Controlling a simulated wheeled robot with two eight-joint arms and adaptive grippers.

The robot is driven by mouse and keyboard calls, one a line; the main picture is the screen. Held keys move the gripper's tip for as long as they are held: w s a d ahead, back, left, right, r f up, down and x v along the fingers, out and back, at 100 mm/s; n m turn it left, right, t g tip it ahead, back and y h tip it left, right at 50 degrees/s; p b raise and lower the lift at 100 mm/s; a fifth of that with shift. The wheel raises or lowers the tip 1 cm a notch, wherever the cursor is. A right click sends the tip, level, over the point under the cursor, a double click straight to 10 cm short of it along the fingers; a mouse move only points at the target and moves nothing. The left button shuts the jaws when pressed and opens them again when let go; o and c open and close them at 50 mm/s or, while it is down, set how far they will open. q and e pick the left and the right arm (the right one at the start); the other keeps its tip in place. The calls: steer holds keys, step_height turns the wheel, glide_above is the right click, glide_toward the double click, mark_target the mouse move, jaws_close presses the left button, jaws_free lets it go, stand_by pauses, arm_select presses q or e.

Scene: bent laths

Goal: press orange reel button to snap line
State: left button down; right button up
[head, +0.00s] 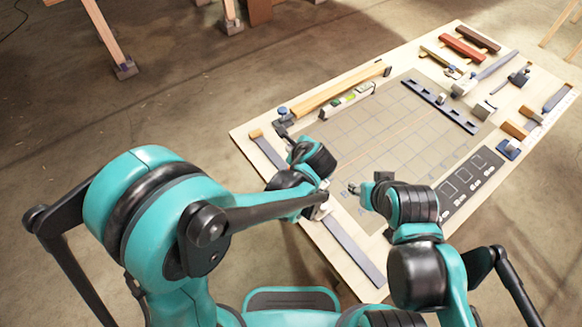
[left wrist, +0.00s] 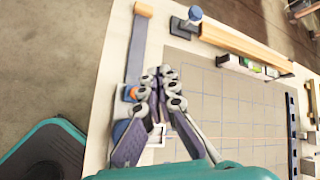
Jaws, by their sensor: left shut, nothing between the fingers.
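A small blue reel-like block (left wrist: 125,94) with an orange round button (left wrist: 134,92) sits by the board's edge in the left wrist view. My left gripper (left wrist: 165,78) is shut and empty, its fingertips just to the right of the orange button in that view. Whether they touch it I cannot tell. In the head view the left gripper (head: 322,186) is over the board's near left edge and hides the reel. A thin orange line (left wrist: 245,137) runs across the gridded mat (left wrist: 215,95). My right gripper (head: 354,188) is over the mat; its jaws are too small to read.
A wooden board (head: 245,133) carries the mat. A long wood lath (head: 340,88) and a level (head: 347,102) lie along its far left edge. A dark slotted bar (head: 440,105) crosses the mat's far end. Coloured blocks (head: 462,48) and clamps stand beyond. The mat's middle is clear.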

arm_select(q)
step_height(320, 180, down, 8)
steer(key=b, duration=0.6)
steer(key=shift+r, duration=0.2)
steer(key=shift+f+b, duration=0.6)
steer(key=shift+f, duration=0.05)
steer(key=shift+f, duration=0.1)
stand_by(0.6)
steer(key=shift+f+b, duration=0.25)
steer(key=shift+b, duration=0.2)
steer(key=shift+f+b, duration=0.6)
steer(key=shift+f, duration=0.05)
stand_by(0.5)
steer(key=shift+r, duration=0.1)
steer(key=shift+r+p, duration=0.8)
steer(key=shift+r, duration=0.2)
